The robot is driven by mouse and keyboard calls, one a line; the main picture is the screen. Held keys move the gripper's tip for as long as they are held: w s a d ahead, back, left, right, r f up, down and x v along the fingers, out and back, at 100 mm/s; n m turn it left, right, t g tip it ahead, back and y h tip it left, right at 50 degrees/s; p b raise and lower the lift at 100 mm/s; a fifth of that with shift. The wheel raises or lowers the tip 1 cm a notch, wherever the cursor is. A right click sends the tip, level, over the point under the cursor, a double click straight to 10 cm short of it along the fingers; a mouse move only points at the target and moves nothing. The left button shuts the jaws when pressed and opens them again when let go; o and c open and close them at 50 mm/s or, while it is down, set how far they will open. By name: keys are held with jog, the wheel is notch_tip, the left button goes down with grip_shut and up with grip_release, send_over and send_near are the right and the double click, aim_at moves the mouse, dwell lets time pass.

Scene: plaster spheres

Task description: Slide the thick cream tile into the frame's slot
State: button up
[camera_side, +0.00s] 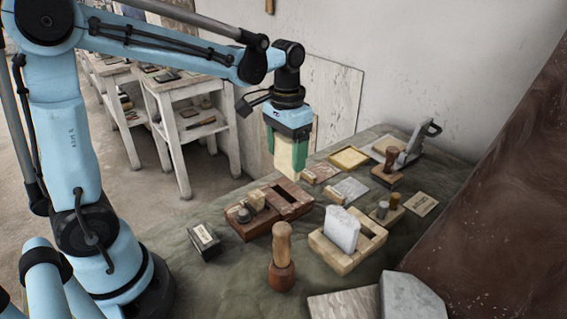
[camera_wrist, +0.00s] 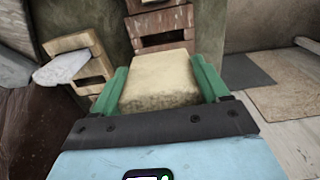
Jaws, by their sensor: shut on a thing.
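The thick cream tile (camera_side: 286,157) is held upright between the green fingers of my gripper (camera_side: 287,150), above the table in the side view. In the wrist view the tile (camera_wrist: 160,85) fills the space between both fingers of my gripper (camera_wrist: 160,72). A reddish-brown wooden frame (camera_side: 262,229) with a dark open slot lies just below and in front of the tile, apart from it. It also shows beyond the tile in the wrist view (camera_wrist: 165,18). A pale wooden frame (camera_side: 345,266) holds a white slab (camera_side: 342,228) standing in it. The tile's lower edge looks clear of both frames.
A wooden-handled tool (camera_side: 282,262) stands at the front, near a dark labelled box (camera_side: 203,240). A yellow-topped square (camera_side: 349,158), a grey plate (camera_side: 350,188) and a metal clamp-like tool (camera_side: 415,143) lie behind. A grey stone block (camera_side: 410,298) is at the front right.

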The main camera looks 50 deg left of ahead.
aim_at(284, 173)
jog(key=shift+s+a, duration=0.2)
jog(key=shift+a, duration=0.1)
jog(key=shift+f, duration=2.45)
jog(key=shift+f, duration=1.7)
jog(key=o, duration=1.2)
jog(key=shift+r, duration=1.95)
